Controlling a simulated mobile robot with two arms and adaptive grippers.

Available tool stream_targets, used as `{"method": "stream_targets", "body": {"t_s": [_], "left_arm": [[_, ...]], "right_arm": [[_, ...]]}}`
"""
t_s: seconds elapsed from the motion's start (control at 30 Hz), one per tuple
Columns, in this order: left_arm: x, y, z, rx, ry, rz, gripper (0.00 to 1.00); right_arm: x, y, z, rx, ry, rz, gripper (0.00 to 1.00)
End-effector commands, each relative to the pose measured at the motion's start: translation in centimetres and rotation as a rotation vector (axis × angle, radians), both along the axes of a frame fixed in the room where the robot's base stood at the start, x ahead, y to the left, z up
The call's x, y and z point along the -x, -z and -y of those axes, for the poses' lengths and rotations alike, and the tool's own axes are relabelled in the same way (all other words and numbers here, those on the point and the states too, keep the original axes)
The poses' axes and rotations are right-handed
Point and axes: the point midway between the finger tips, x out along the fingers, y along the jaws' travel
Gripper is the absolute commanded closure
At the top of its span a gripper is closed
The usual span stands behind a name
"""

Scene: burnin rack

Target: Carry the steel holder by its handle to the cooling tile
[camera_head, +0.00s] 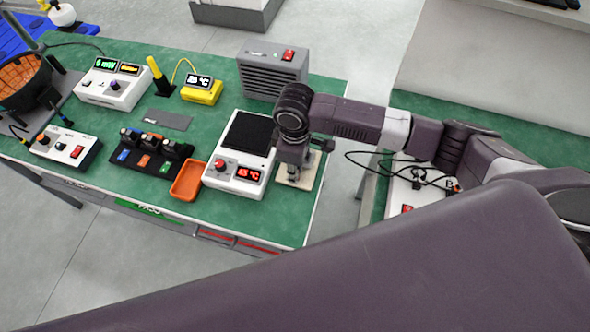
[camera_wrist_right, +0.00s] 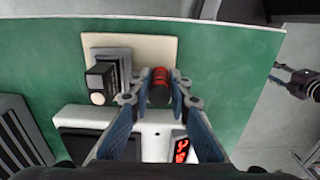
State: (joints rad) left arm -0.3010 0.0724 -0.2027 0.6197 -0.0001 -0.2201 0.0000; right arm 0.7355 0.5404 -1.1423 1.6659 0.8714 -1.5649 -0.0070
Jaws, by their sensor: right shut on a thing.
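The pale cooling tile (camera_head: 311,170) lies at the table's right edge, beside the hotplate; it also shows in the right wrist view (camera_wrist_right: 155,48). My right gripper (camera_wrist_right: 160,98) is shut on the red-banded dark handle (camera_wrist_right: 159,84) of the steel holder (camera_wrist_right: 126,66). The holder, with a black block (camera_wrist_right: 101,80) at it, is over the tile in that view; I cannot tell whether it touches. In the head view my right gripper (camera_head: 292,172) covers most of the holder. What looks like my left gripper (camera_wrist_right: 285,76) shows small at the right wrist view's edge.
The white hotplate (camera_head: 225,177) with a red display stands directly left of the tile. A grey fan box (camera_head: 271,72) stands behind it. An orange tray (camera_head: 186,180) and a black rack (camera_head: 150,155) are further left. Floor lies beyond the table's right edge.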

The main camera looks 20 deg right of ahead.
Motion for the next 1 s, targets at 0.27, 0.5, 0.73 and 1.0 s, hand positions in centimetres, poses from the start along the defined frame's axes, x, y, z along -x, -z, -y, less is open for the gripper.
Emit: {"method": "stream_targets", "body": {"t_s": [0.27,0.5,0.73,1.0], "left_arm": [[0.0,-0.1,-0.5,-0.005,0.002,-0.001,0.6],[0.0,-0.1,-0.8,-0.008,0.0,0.0,0.6],[0.0,-0.1,-0.8,-0.009,-0.001,0.0,0.6],[-0.1,0.2,-0.8,-0.009,-0.001,0.001,0.6]], "right_arm": [[0.0,0.5,0.0,-0.001,-0.001,0.002,1.0],[0.0,0.7,0.0,0.0,0.0,0.001,0.74],[0.0,0.7,0.0,0.0,0.0,0.001,0.65],[-0.1,-0.4,-0.1,-0.002,0.0,0.004,0.65]]}}
